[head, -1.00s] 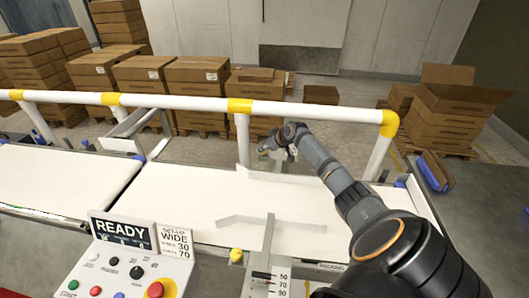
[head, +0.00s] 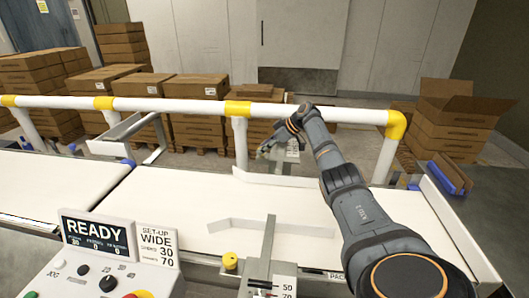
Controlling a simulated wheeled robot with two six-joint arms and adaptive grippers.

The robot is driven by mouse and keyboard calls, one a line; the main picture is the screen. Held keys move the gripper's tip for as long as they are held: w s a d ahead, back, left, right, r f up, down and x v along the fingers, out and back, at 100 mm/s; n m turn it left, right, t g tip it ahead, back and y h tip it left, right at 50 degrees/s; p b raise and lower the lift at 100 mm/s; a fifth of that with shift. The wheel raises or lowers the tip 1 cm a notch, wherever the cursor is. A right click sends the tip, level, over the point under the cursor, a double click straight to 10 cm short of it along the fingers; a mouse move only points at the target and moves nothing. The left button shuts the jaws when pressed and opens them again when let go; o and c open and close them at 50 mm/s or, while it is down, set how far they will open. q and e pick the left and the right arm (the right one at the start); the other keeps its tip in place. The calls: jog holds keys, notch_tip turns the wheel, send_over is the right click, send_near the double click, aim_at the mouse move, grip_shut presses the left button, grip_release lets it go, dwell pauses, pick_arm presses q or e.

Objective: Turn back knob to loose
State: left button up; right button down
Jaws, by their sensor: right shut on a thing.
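My right arm reaches across the white belt (head: 180,200) to its far side. My right gripper (head: 272,143) is shut at the back guide bracket (head: 291,151), below the white rail. It closes on the back knob, which the fingers hide, so the knob's angle cannot be read. The back guide plate (head: 268,178) stands along the far belt edge. A yellow front knob (head: 230,261) sits on the near side beside the front scale (head: 284,288). My left gripper is not in view.
A white rail with yellow joints (head: 190,106) runs behind the belt, close to my right gripper. The control panel (head: 100,270) reads READY, and a card (head: 158,246) reads WIDE 30 70. The front guide (head: 275,228) angles over the empty belt. Cartons (head: 195,88) stand behind.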

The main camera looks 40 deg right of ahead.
dwell(0.4)
jog(key=c, duration=1)
grip_release()
jog(key=shift+s, duration=0.1)
jog(key=v, duration=1.1)
jog(key=shift+s+d+r, duration=0.2)
jog(key=shift+r, duration=0.15)
